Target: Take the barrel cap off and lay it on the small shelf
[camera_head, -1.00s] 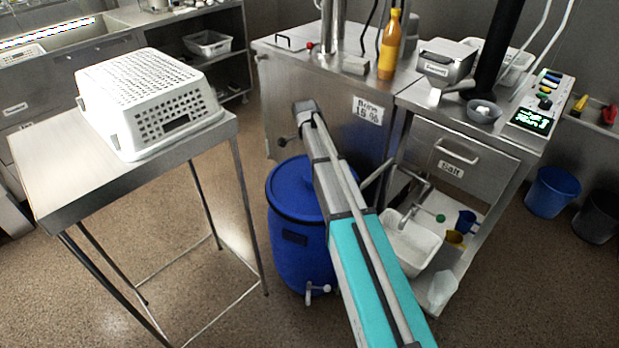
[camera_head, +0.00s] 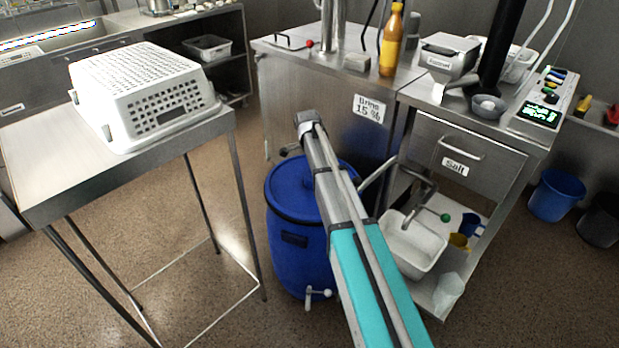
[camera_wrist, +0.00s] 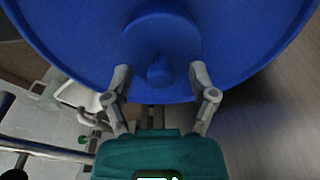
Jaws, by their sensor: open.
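The blue barrel (camera_head: 297,262) stands on the floor in the middle of the head view, with a tap low on its front. In the wrist view its blue top (camera_wrist: 75,35) fills the upper part, and the round cap (camera_wrist: 160,35) with a small knob sits on it. My gripper (camera_wrist: 160,72) is open, with one finger on each side of the knob. I cannot tell whether the fingers touch the cap. My arm hides part of the barrel top in the head view. A lower shelf (camera_head: 437,302) lies under the counter to the right; I cannot tell if it is the small shelf.
A steel table (camera_head: 45,165) on the left carries an upturned white perforated basket (camera_head: 145,95). The brine cabinet (camera_head: 320,105) stands close behind the barrel. A white tub (camera_head: 413,250) and cups are on the lower shelf. Floor between table and barrel is clear.

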